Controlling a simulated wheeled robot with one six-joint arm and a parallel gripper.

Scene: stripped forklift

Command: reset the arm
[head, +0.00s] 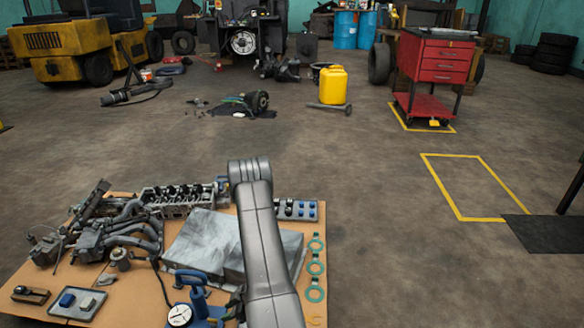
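My arm (263,240) rises from the bottom of the head view over the workbench and ends in a rounded grey joint near the bench's far edge. My gripper cannot be made out in this view, so its fingers and anything between them are hidden. The arm passes in front of a grey cloth-like cover or block (205,243) in the middle of the bench and hides part of it.
The bench (318,225) holds an engine head (180,198), pipes and fittings (125,232), a blue tool with a gauge (190,295), green rings (315,267) and small trays. Beyond stand a yellow jug (333,86), a red tool cart (437,62) and a yellow forklift (70,45). The floor at right is mostly clear.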

